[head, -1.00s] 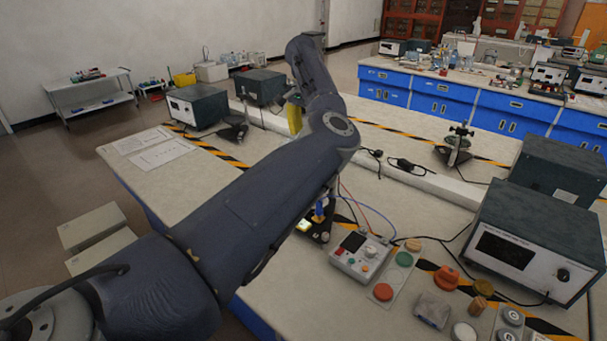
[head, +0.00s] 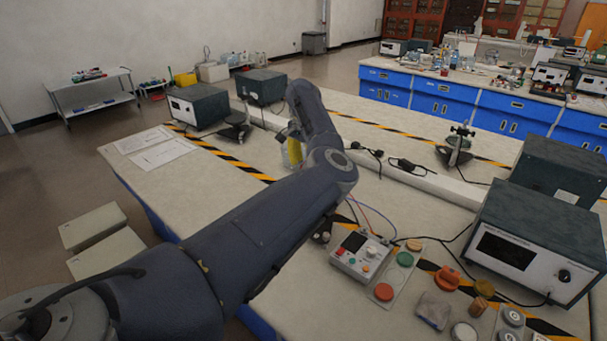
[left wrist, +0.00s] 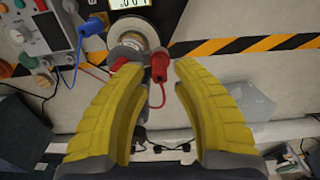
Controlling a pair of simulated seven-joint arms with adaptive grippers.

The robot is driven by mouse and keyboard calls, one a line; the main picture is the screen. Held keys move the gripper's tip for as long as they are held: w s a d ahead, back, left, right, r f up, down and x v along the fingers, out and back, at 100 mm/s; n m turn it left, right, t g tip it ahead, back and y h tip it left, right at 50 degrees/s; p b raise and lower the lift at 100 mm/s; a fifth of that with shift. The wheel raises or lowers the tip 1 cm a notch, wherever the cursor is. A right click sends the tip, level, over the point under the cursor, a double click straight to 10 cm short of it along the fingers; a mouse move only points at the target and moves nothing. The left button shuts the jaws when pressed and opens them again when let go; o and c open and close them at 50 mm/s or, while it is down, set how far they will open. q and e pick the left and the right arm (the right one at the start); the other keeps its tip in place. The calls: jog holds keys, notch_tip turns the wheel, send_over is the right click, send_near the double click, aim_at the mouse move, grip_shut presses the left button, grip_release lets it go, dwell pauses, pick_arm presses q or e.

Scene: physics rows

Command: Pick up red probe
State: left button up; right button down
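A red probe (left wrist: 160,65) shows in the left wrist view, with a thin red lead curling from it. It stands beside a round metal-and-white piece with a copper-coloured centre. My left gripper (left wrist: 158,70) is open, its two yellow fingers wide apart. In that picture the probe lies between the fingertips, without visible contact. A second red plug or lead end (left wrist: 118,64) sits near the left finger. A blue probe (left wrist: 92,25) is at upper left. In the head view my left gripper (head: 292,152) is partly hidden by my arm, and the red probe is hidden. My right gripper is not in view.
A control box (head: 362,256) with knobs and a small screen stands on the bench (head: 210,195), right of my arm. A large dark instrument (head: 535,243) stands farther right. A display (left wrist: 131,4) shows at the top of the wrist view. Hazard tape crosses the bench.

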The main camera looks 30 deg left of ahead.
pick_arm(q)
jog(key=shift+f, duration=1)
jog(key=shift+c, duration=0.6)
grip_shut()
